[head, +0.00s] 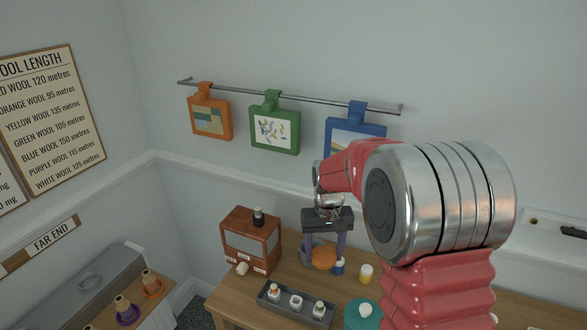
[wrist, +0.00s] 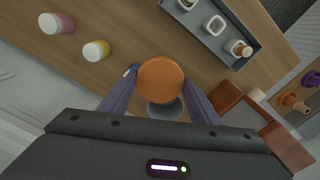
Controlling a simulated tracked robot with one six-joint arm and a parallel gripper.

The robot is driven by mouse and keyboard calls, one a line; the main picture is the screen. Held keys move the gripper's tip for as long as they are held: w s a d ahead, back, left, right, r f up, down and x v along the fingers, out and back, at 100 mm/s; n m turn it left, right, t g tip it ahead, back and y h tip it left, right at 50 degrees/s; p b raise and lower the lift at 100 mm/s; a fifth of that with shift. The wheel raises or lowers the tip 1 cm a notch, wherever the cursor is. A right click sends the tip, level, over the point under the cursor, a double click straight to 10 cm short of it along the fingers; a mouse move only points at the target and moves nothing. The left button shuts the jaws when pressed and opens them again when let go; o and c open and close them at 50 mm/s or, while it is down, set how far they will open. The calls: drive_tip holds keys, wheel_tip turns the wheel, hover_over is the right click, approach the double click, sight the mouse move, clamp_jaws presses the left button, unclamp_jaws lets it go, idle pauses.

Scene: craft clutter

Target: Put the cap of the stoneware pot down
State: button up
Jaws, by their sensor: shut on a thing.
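My gripper (head: 324,256) is shut on an orange round cap (head: 323,260), which it holds between its two purple fingers. In the wrist view the cap (wrist: 160,80) is a flat orange disc between the fingertips. A grey round pot (head: 306,250), which seems to be the stoneware pot, stands on the wooden table just behind the cap. It shows partly in the wrist view (wrist: 165,110), its top partly covered by the cap. I cannot tell how high the cap is above the table.
A small blue-and-white item (head: 338,267) is close beside the cap. A yellow jar with a white lid (head: 366,274) stands to the right. A grey tray (head: 270,294) with several small items and a teal lidded pot (head: 358,314) are in front. A wooden cabinet (head: 240,245) stands left.

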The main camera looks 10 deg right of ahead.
drive_tip(key=s+m, duration=0.1)
drive_tip(key=m, duration=0.1)
drive_tip(key=s+m, duration=0.1)
drive_tip(key=m, duration=0.2)
drive_tip(key=shift+s+r, duration=0.1)
drive_tip(key=shift+r, duration=0.1)
drive_tip(key=shift+a, duration=0.15)
